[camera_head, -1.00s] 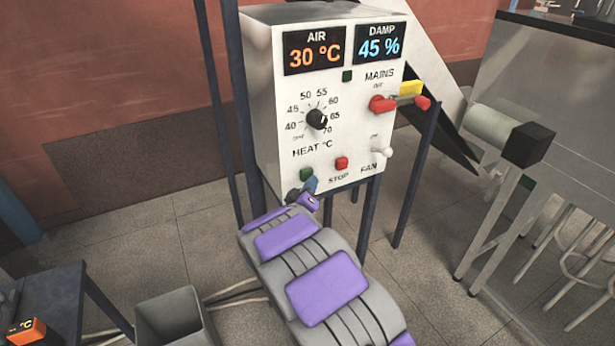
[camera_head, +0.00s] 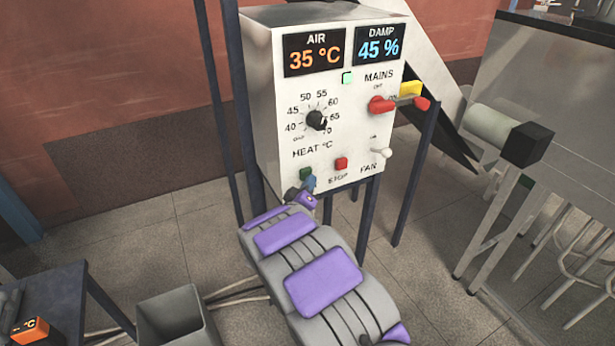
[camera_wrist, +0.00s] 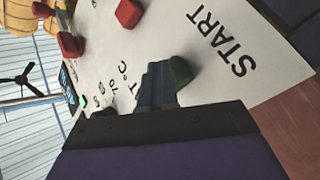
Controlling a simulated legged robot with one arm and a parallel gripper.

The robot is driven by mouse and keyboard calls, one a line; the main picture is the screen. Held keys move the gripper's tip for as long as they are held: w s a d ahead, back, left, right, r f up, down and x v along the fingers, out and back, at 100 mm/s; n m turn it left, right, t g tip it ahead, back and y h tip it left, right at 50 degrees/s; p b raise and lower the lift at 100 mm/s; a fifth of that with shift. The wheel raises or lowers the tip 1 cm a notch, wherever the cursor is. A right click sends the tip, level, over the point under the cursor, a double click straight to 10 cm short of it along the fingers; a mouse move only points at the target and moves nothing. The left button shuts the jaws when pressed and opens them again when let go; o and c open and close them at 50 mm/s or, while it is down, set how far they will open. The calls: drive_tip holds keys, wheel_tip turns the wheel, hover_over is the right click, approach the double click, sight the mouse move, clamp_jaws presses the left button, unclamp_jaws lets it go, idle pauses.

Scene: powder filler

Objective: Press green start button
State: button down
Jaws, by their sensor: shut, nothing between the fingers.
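The green start button (camera_head: 305,173) is at the lower left of the white control panel (camera_head: 290,110). In the wrist view the green button (camera_wrist: 181,73) is partly hidden behind my fingers, beside the word START. My gripper (camera_head: 310,182) is shut and empty, with its bluish fingertips right at the button's lower right side. In the wrist view the closed fingertips (camera_wrist: 158,70) overlap the button's edge; I cannot tell whether they touch or press it. The small lamp (camera_head: 347,78) under the displays is lit pale green. The AIR display (camera_head: 314,52) reads 35 °C.
The red stop button (camera_head: 341,163) is just right of the green one. The heat dial (camera_head: 316,120), the red mains handle (camera_head: 385,104) and the fan switch (camera_head: 382,153) stick out from the panel. A grey bin (camera_head: 175,318) stands on the floor at lower left.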

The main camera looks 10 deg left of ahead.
drive_tip(key=shift+s+d, duration=0.1)
drive_tip(key=shift+s, duration=0.05)
drive_tip(key=shift+s+d, duration=0.4)
drive_tip(key=shift+s, duration=0.25)
drive_tip(key=shift+s+d+b, duration=0.15)
drive_tip(key=shift+s+d, duration=0.55)
drive_tip(key=shift+s, duration=0.35)
drive_tip(key=shift+s+d+b, duration=0.15)
drive_tip(key=shift+s+d, duration=0.55)
drive_tip(key=shift+s, duration=0.35)
